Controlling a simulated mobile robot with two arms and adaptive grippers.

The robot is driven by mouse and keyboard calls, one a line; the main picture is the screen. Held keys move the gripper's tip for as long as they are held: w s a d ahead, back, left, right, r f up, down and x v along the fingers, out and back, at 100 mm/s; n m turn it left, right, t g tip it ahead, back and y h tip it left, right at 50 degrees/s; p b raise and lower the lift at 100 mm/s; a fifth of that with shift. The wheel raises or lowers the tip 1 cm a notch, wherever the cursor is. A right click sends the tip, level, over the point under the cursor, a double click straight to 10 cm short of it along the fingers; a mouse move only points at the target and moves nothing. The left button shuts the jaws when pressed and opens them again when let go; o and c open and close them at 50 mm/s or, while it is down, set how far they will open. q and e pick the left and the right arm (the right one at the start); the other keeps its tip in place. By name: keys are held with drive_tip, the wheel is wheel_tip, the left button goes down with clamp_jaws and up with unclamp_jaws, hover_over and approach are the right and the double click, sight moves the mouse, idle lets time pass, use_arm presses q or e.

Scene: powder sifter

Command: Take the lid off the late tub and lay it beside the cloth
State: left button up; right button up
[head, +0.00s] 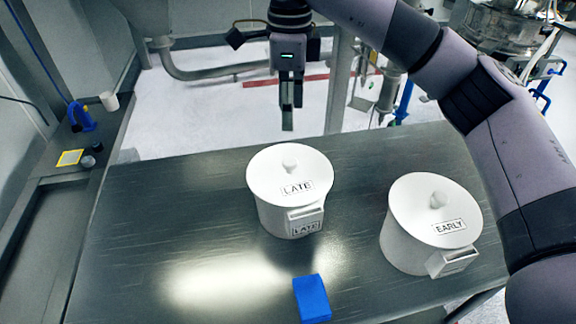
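The late tub (276,220) is a white round tub with a handle, standing upright on the dark table. Its white lid (262,170) sits on top, with a round knob and a LATE label. The cloth (311,298) is a small blue rectangle lying in front of the late tub. My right gripper (292,118) hangs pointing down above and behind the late tub, apart from the lid. Its two fingers show at different depths with a gap between their tips, and it holds nothing. My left gripper is out of view.
The early tub (405,245), white with its lid on, stands to the right of the late tub, under my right arm. The dark table (140,220) is clear to the left of the cloth. A side counter with a white cup (109,101) and a blue item (80,117) is at far left.

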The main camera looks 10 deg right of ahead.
drive_tip(key=p, duration=0.2)
hover_over(290, 161)
wheel_tip(290, 161, down, 8)
drive_tip(key=shift+s+f, duration=0.1)
drive_tip(key=shift+f, duration=0.25)
drive_tip(key=shift+f+p, duration=0.55)
drive_tip(key=shift+p, duration=0.1)
wheel_tip(290, 161, down, 4)
drive_tip(key=shift+r+p, duration=0.2)
drive_tip(key=shift+p, duration=0.65)
drive_tip(key=shift+f, duration=0.4)
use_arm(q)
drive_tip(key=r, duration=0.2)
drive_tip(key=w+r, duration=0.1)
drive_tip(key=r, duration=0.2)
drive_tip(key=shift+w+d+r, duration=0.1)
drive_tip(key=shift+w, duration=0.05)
use_arm(e)
drive_tip(key=shift+c, duration=0.2)
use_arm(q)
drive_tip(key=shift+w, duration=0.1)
use_arm(e)
clamp_jaws()
